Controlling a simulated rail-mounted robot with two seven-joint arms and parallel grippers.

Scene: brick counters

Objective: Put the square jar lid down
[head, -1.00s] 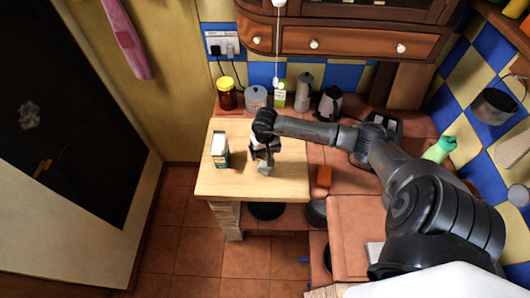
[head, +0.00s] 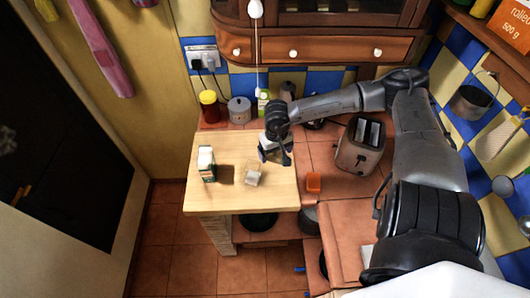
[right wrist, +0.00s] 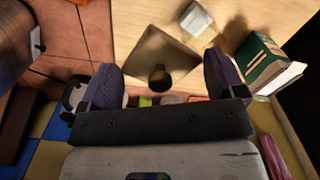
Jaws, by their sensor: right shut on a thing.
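My right gripper (head: 276,156) is shut on the square jar lid, above the right back part of the wooden board. In the right wrist view the lid (right wrist: 175,48) is a flat brownish square with a dark round knob, between the two fingers (right wrist: 165,82). In the head view the gripper mostly hides the lid. A small pale square jar (head: 252,178) stands on the board, apart from the gripper; it also shows in the right wrist view (right wrist: 197,17). My left gripper is not in view.
A green and white carton (head: 207,166) stands on the left of the wooden board (head: 225,203). The board's front is clear.

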